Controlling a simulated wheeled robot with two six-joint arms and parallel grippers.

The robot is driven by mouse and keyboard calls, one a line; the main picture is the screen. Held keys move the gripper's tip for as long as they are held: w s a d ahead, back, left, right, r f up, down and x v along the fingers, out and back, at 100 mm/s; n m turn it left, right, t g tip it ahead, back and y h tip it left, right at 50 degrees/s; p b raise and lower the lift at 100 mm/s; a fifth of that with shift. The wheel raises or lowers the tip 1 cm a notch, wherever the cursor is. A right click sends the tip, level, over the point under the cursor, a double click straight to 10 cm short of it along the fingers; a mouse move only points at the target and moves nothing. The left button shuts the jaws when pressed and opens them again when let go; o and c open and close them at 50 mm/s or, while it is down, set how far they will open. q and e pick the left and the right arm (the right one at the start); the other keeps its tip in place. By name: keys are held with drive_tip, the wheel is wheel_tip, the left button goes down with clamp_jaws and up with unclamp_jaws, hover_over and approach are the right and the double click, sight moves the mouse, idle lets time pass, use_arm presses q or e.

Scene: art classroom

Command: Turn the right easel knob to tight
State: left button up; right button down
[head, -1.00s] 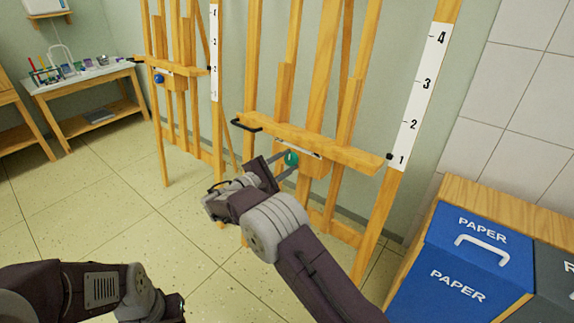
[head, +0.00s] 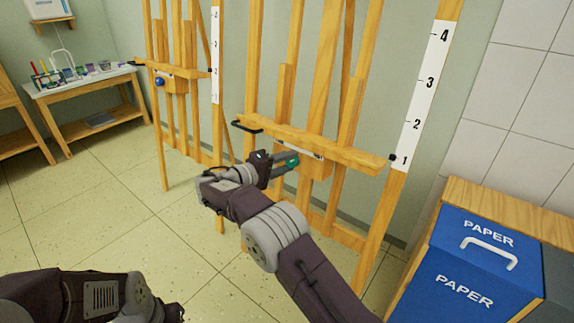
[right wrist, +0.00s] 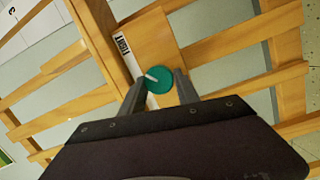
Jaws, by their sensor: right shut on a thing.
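The right easel (head: 320,150) stands in the middle of the head view. Its round green knob (head: 292,161) sits on the block below the tray ledge. In the right wrist view the knob (right wrist: 161,84) has a white pointer mark that points toward the upper left of that picture. A white label strip (right wrist: 122,45) beside it reads TIGHT near its upper end. My right gripper (head: 286,163) is shut on the knob, one finger on each side of it, as the right wrist view (right wrist: 160,88) shows. My left arm shows at lower left, but its fingers are out of the picture.
The left easel (head: 180,72) with a blue knob (head: 160,81) stands further back. A blue PAPER bin (head: 466,262) in a wooden frame stands at lower right. A table with art supplies (head: 80,80) is at far left. The floor between is clear.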

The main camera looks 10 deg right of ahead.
drive_tip(key=shift+m, duration=1)
drive_tip(key=c, duration=0.9)
unclamp_jaws()
drive_tip(key=p+v, duration=0.4)
drive_tip(key=v, duration=0.5)
drive_tip(key=shift+r, duration=0.15)
